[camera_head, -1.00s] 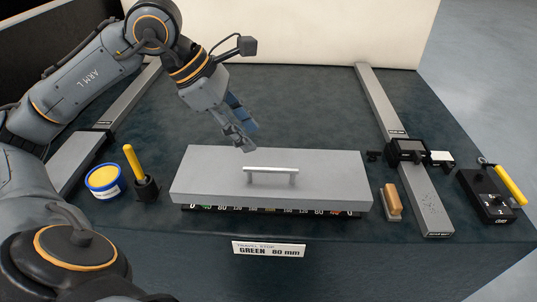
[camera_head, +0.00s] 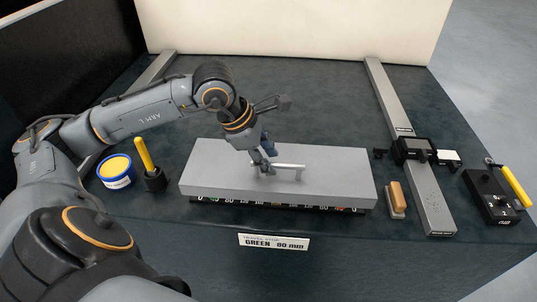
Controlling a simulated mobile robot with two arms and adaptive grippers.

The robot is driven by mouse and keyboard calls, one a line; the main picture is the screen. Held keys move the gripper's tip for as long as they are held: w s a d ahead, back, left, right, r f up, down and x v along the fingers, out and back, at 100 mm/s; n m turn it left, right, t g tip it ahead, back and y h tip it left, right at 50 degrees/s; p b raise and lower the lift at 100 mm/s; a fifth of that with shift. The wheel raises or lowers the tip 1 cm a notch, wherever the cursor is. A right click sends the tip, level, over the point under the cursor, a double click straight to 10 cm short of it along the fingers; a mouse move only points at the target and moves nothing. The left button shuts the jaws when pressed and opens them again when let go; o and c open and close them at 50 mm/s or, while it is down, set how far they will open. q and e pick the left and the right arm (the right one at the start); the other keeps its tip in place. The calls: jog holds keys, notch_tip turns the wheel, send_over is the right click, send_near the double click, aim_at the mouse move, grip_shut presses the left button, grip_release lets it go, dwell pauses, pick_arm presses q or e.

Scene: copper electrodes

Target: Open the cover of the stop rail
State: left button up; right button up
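The stop rail's cover (camera_head: 335,172) is a long grey lid in the middle of the table, and it lies closed over the rail. A strip of the rail's scale (camera_head: 275,205) with numbers and coloured marks shows below its front edge. A silver bar handle (camera_head: 290,167) stands on top of the cover. My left gripper (camera_head: 265,168) is at the left end of the handle, with its fingers pointing down. I cannot tell whether the fingers touch the handle or how far apart they are. My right gripper is not in view.
A label (camera_head: 273,242) reading "GREEN 80 mm" is on the table's front. At left stand a yellow-topped tub (camera_head: 116,171) and a yellow-handled tool in a black holder (camera_head: 154,180). At right are a brush-like block (camera_head: 397,198), a metal rail (camera_head: 430,200) and a black control box (camera_head: 489,197).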

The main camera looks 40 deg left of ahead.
pick_arm(q)
jog(key=shift+w+f, duration=0.1)
jog(key=shift+f, duration=0.1)
grip_shut()
jog(key=shift+r, duration=0.15)
